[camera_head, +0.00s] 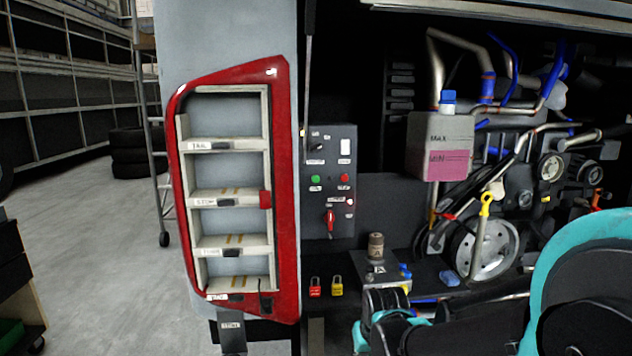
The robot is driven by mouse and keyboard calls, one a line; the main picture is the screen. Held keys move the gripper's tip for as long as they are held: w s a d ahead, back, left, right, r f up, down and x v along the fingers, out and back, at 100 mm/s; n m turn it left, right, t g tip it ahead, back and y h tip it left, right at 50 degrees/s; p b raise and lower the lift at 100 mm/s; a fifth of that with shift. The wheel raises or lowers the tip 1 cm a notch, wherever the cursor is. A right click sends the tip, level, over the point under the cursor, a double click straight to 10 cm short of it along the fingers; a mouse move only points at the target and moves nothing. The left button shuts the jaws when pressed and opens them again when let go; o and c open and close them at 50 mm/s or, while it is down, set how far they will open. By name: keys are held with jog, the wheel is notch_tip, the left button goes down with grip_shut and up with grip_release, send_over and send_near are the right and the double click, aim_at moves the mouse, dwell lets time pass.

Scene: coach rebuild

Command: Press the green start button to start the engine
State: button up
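The green start button (315,179) is a small round button on the left of a dark grey control panel (318,228). A red button (344,178) sits to its right at about the same height. The green button is in plain view, with nothing in front of it. The dark end of my arm, with what looks like my gripper (385,299), is at the bottom, below and to the right of the panel. It is well apart from the green button. Its fingers are not clear enough to tell open from shut.
A red rotary handle (330,220) is lower on the panel. Red (315,287) and yellow (337,287) padlocks are below it. A red-framed lamp housing (285,190) is left. A pink-filled tank (441,146), pipes and pulleys are right. The space before the panel looks clear.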

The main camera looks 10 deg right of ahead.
grip_shut()
dwell(1.1)
